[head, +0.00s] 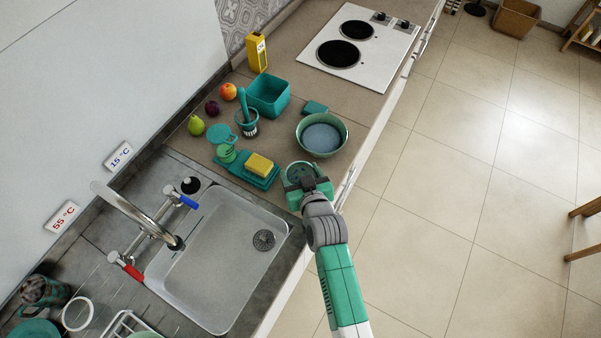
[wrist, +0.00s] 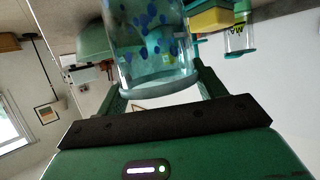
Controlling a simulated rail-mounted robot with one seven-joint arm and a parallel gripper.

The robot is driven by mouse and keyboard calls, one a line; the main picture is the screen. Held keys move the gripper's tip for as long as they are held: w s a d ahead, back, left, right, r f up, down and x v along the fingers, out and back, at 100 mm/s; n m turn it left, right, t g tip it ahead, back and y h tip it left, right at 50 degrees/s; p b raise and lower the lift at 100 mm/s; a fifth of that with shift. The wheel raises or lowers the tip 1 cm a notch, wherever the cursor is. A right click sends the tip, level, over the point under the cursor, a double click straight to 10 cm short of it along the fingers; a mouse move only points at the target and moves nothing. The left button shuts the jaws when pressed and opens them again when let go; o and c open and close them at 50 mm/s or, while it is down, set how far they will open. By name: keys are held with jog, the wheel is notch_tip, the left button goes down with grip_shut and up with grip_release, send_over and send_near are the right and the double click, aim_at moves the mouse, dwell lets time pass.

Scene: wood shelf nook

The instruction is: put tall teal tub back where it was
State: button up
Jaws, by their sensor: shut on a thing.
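The tall teal tub, a see-through round vessel with blue spots, fills the upper middle of the wrist view (wrist: 150,45). In the head view its round top (head: 298,170) shows at the counter's front edge, right of the yellow sponge. My gripper (head: 306,184) is shut on it, with one finger on each side in the wrist view (wrist: 160,88). The tub's lower part is hidden in the head view, and I cannot tell whether it touches the counter.
A green bowl (head: 341,142) stands just behind the tub. The yellow sponge (head: 259,164) lies on a teal tray (head: 240,173) to its left. A square teal bin (head: 284,97) and fruit stand further back. The sink (head: 215,275) is at front left.

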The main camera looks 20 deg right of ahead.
jog(key=shift+f, duration=0.15)
jog(key=o, duration=1.7)
jog(key=shift+o, duration=0.2)
jog(key=shift+s+r, duration=0.15)
jog(key=shift+r, duration=0.15)
jog(key=v, duration=1.1)
jog(key=shift+s, duration=0.35)
